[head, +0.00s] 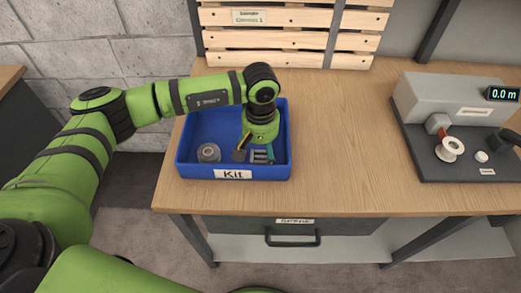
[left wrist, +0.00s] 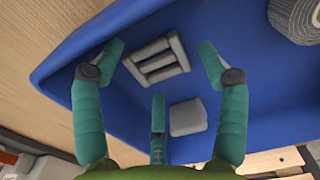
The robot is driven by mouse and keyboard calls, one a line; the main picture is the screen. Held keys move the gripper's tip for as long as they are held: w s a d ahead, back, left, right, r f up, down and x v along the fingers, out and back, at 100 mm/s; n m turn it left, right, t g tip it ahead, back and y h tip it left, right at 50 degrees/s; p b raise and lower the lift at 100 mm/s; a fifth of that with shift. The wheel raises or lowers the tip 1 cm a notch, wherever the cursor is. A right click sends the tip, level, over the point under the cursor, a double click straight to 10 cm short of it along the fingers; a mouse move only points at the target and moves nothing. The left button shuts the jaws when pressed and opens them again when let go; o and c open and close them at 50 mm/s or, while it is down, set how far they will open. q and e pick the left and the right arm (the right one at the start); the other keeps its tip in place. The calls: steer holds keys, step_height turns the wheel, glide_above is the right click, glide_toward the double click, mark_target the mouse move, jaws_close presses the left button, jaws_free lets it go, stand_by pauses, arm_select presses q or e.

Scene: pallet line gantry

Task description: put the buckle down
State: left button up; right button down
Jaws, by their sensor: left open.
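The grey slotted buckle (head: 262,156) lies flat on the floor of the blue Kit tray (head: 283,170). It also shows in the left wrist view (left wrist: 157,61), between and below my fingertips. My left gripper (head: 256,149) points down into the tray above the buckle. In the left wrist view my left gripper (left wrist: 161,65) has its teal fingers spread wide, with nothing held between them. Some of the tray floor is hidden behind the gripper in the head view. My right gripper is not in view.
A grey coil (head: 208,152) and a small grey block (left wrist: 187,117) lie in the tray. A measuring station (head: 450,100) stands at the right, and a slatted wooden pallet (head: 290,40) is behind.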

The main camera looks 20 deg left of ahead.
mark_target(261, 156)
arm_select(q)
step_height(261, 156, up, 11)
steer(key=b, duration=0.2)
steer(key=shift+r, duration=0.2)
